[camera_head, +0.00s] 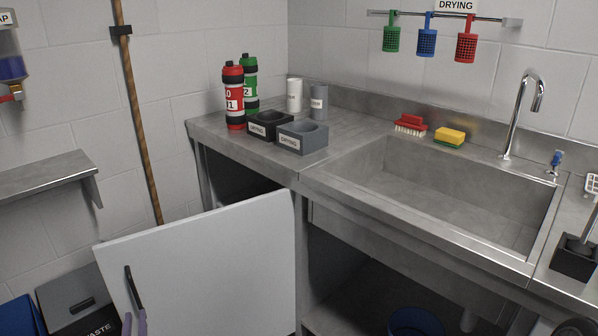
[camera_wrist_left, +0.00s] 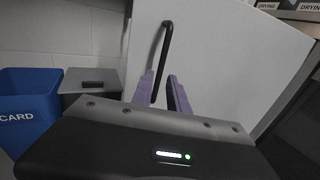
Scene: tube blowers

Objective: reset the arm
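My left gripper (camera_head: 134,324) shows at the bottom left of the head view as two purple fingertips near the lower end of a black handle (camera_head: 133,288). The handle is on a white cabinet door (camera_head: 215,265), which stands open below the counter. In the left wrist view the purple fingers (camera_wrist_left: 162,92) are apart. The handle (camera_wrist_left: 163,50) rises from between them, close to the left finger; contact cannot be told. The door (camera_wrist_left: 225,60) fills much of that view. My right gripper is not in view.
The steel counter (camera_head: 213,131) holds red (camera_head: 233,97) and green (camera_head: 250,83) bottles and two drying holders (camera_head: 302,137). A sink (camera_head: 440,190) is at right. A grey waste bin (camera_head: 75,297) and blue bin (camera_wrist_left: 30,105) stand left of the door.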

